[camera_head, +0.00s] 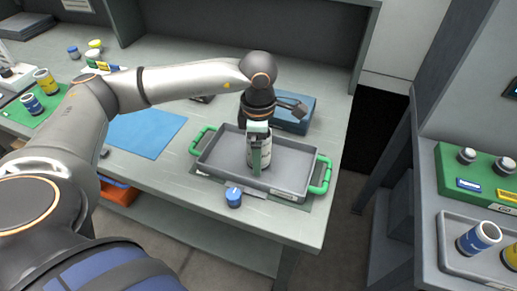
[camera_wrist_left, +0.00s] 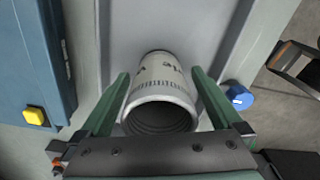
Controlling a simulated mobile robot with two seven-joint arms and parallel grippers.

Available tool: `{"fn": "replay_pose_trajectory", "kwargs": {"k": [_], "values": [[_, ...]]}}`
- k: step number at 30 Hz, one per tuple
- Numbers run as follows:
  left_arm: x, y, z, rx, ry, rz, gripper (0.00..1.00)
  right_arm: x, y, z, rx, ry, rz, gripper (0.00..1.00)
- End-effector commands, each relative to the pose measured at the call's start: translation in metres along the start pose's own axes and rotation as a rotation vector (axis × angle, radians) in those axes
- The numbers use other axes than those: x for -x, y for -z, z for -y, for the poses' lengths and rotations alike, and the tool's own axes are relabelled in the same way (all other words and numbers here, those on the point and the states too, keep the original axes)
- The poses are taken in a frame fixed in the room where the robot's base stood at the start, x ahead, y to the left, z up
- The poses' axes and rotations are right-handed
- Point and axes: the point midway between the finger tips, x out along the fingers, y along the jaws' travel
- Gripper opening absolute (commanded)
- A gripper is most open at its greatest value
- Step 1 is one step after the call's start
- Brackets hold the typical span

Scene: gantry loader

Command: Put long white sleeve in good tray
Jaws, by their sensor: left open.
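The long white sleeve (camera_wrist_left: 162,85) stands upright in the grey tray with green handles (camera_head: 212,160), its open end facing the wrist camera. In the head view the sleeve (camera_head: 249,153) is partly hidden by my left gripper (camera_head: 258,165). My left gripper also shows in the left wrist view (camera_wrist_left: 160,76), open, with one green finger on each side of the sleeve. Small gaps seem to show between fingers and sleeve; I cannot tell if either touches. My right gripper is not in view.
A blue-capped piece (camera_head: 233,197) stands just in front of the tray. A blue box (camera_head: 297,113) is behind it, and a blue mat (camera_head: 145,132) lies to the left. Yellow and blue sleeves sit on a green mat (camera_head: 50,101). Another bench (camera_head: 427,200) is at right.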

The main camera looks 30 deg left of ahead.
Motion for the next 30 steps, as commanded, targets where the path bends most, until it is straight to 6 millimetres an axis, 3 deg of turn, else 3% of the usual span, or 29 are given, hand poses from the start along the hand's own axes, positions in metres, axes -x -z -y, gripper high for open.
{"fn": "replay_pose_trajectory", "kwargs": {"k": [5,15,21,30], "values": [[0.011,-0.001,-0.001,0.000,-0.002,0.003,0.99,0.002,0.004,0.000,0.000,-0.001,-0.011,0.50],[0.082,-0.001,-0.001,-0.001,-0.004,0.003,0.99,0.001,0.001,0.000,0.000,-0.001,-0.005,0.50],[0.113,-0.001,0.000,-0.001,-0.001,0.002,0.99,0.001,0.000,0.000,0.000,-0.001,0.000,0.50],[0.124,0.000,0.000,0.000,0.000,0.000,0.99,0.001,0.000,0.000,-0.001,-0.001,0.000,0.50]]}}
